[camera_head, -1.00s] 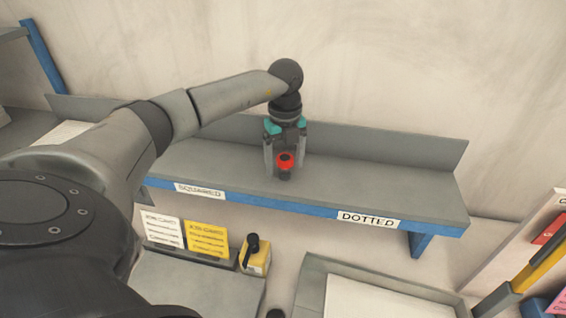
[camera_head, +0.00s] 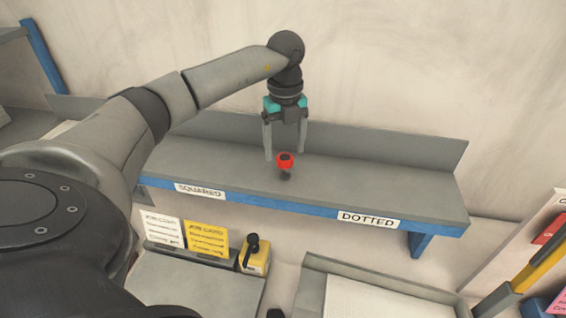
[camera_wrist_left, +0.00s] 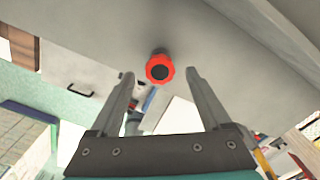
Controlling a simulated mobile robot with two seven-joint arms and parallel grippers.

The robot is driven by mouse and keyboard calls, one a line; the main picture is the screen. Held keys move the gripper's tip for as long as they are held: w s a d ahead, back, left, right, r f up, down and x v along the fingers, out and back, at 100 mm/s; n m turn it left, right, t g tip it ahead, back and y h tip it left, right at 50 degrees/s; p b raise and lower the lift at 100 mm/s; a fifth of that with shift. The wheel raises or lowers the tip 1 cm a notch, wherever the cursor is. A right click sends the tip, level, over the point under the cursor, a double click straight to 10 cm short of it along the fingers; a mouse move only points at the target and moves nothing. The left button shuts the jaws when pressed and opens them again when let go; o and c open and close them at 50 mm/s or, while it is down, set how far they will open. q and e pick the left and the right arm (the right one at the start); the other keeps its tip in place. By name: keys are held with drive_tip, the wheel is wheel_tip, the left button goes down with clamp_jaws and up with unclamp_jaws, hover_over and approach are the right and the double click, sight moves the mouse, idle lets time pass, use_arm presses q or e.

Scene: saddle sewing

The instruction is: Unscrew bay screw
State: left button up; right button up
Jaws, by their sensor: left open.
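The bay screw (camera_head: 285,162) has a red knob with a dark centre and a short dark stem, and stands upright on the grey shelf (camera_head: 380,190). In the left wrist view the red knob (camera_wrist_left: 160,68) shows just beyond the fingertips, between their lines. My left gripper (camera_head: 284,155) is open and empty, its two grey fingers pointing down above and behind the knob in the head view. It also shows in the left wrist view (camera_wrist_left: 160,75), with both fingers spread and apart from the knob. My right gripper is not in view.
The shelf has a blue front edge with SQUARED (camera_head: 199,190) and DOTTED (camera_head: 368,219) labels and a raised back panel. Below it are a white card (camera_head: 162,228), a yellow card (camera_head: 207,240), a yellow box with a black lever (camera_head: 255,258) and a grey tray (camera_head: 312,285).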

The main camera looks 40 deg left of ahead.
use_arm(q)
drive_tip(key=m, duration=0.5)
drive_tip(key=shift+m, duration=2.2)
